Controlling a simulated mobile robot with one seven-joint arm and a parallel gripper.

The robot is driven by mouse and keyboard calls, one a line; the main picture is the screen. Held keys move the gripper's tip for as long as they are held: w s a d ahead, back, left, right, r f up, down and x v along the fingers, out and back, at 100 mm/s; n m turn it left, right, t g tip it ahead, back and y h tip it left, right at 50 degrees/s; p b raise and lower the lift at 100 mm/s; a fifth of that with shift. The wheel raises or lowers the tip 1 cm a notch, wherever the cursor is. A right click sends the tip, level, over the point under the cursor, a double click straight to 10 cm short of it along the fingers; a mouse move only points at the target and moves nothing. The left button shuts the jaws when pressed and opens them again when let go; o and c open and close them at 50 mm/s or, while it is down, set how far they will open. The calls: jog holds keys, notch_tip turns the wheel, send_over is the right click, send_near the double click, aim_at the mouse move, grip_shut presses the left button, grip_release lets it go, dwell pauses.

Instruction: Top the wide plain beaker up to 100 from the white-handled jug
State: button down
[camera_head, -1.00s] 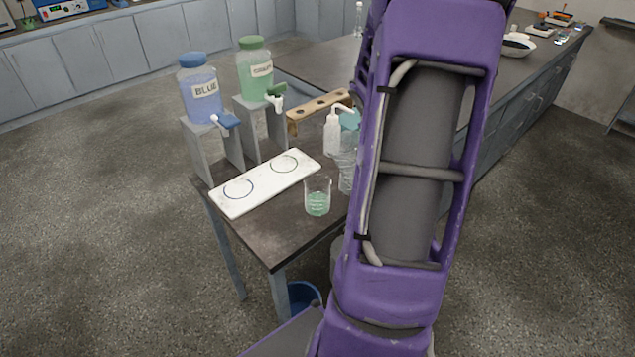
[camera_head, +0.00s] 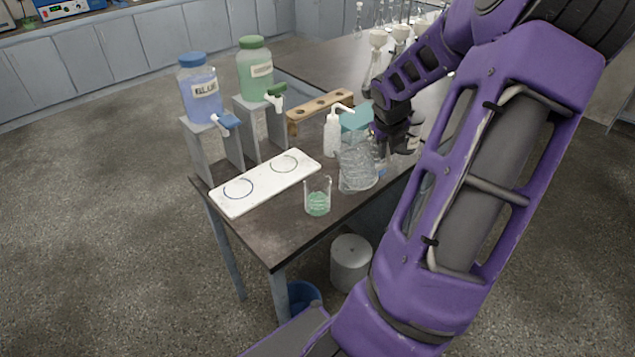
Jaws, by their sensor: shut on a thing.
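A clear beaker (camera_head: 318,200) with some green liquid stands upright on the near part of the dark bench. Its scale is too small to read. A clear jug (camera_head: 357,168) is just to its right, apart from it and roughly upright. My gripper (camera_head: 392,138) is at the jug's right side, shut on it, probably at the handle. The handle is hidden by the fingers, so I cannot see its colour. I cannot tell whether the jug touches the bench, nor how much liquid it holds.
A white board (camera_head: 262,187) with two rings lies left of the beaker. Blue (camera_head: 199,90) and green (camera_head: 256,70) dispenser bottles stand on risers behind it. A white wash bottle (camera_head: 333,135), teal object (camera_head: 356,118) and wooden rack (camera_head: 320,108) are behind the jug.

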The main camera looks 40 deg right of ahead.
jog(key=shift+d, duration=0.15)
jog(key=shift+s+d+r, duration=0.1)
jog(key=shift+r, duration=0.05)
jog(key=shift+d+y, duration=0.1)
jog(key=shift+y, duration=0.3)
jog(key=shift+s+d+t, duration=0.15)
jog(key=shift+d+t, duration=0.05)
jog(key=shift+t, duration=0.2)
jog(key=shift+s+d+f+m+t+y, duration=0.1)
jog(key=shift+d+f+m+t+y, duration=0.1)
jog(key=shift+f+y, duration=0.25)
jog(key=shift+s+d+f+m+t+y, duration=0.1)
jog(key=shift+f+t+y, duration=0.1)
jog(key=shift+f+y, duration=0.25)
jog(key=shift+d, duration=0.1)
